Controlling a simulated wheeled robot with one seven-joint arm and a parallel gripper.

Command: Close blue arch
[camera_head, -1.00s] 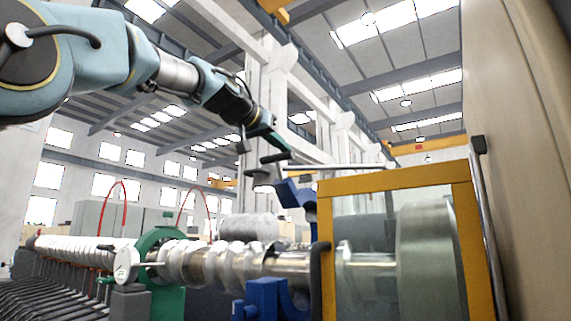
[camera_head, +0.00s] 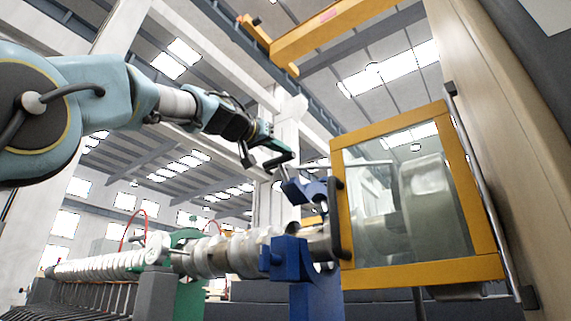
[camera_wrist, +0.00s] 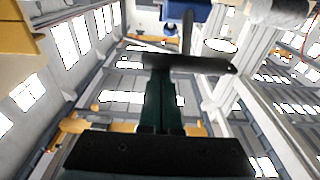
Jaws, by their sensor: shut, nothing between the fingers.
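The blue arch (camera_head: 305,190) is a hinged upper clamp half. It stands raised and tilted above its blue base (camera_head: 290,252), apart from it. The metal shaft (camera_head: 240,254) runs through the base. My gripper (camera_head: 279,157) is shut and empty, its dark tips just above and left of the raised arch. Contact with the arch cannot be told. In the wrist view, my dark green fingers (camera_wrist: 165,105) are together, and a blue part (camera_wrist: 188,10) shows at the top edge beyond them.
A yellow-framed glass door (camera_head: 415,200) stands close right of the arch, with a dark handle (camera_head: 339,218). A green clamp (camera_head: 188,238) sits around the shaft to the left. A tall beige panel (camera_head: 515,110) rises at the right. Free air lies above the shaft.

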